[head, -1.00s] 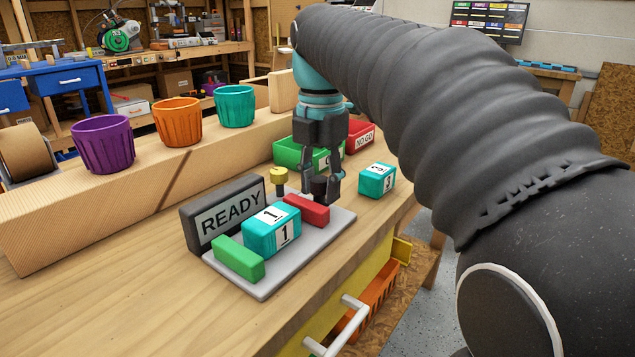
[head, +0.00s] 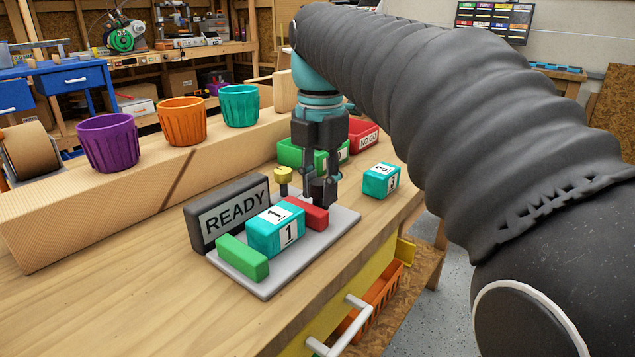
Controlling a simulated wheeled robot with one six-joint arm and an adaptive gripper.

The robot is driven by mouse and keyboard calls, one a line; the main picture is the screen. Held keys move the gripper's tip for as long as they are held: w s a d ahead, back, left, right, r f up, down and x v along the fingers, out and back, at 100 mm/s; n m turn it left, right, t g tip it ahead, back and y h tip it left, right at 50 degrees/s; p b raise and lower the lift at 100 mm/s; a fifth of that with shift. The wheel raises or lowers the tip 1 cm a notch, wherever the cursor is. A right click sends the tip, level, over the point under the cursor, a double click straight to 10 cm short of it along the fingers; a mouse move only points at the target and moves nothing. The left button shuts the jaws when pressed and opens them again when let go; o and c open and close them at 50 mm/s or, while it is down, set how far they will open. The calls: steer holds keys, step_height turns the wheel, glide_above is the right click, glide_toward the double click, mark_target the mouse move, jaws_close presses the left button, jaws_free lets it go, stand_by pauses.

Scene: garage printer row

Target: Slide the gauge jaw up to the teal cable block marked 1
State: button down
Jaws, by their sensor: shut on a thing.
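The teal cable block marked 1 (head: 275,231) lies on the grey gauge plate (head: 258,289), between the green jaw (head: 242,257) and the red jaw (head: 312,214). The red jaw is right up close behind the block's far right side. I cannot tell whether they touch. My gripper (head: 321,200) points down and is shut on the dark knob (head: 320,188) at the red jaw. The fingers partly hide the knob.
A READY sign (head: 229,213) stands along the plate's left side, with a yellow knob (head: 283,176) behind. A teal block marked 3 (head: 380,181) lies to the right. Green (head: 288,152) and red NO GO (head: 366,134) bins stand behind my gripper.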

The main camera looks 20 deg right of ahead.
steer(key=shift+s+a, duration=0.45)
steer(key=shift+a, duration=0.15)
steer(key=shift+s+a, duration=0.4)
steer(key=shift+a, duration=0.2)
steer(key=shift+c, duration=2.3)
jaws_free()
steer(key=shift+r, duration=0.1)
steer(key=shift+r+p, duration=1.55)
steer(key=shift+r, duration=1.35)
step_height(320, 180, up, 8)
steer(key=shift+f, duration=0.25)
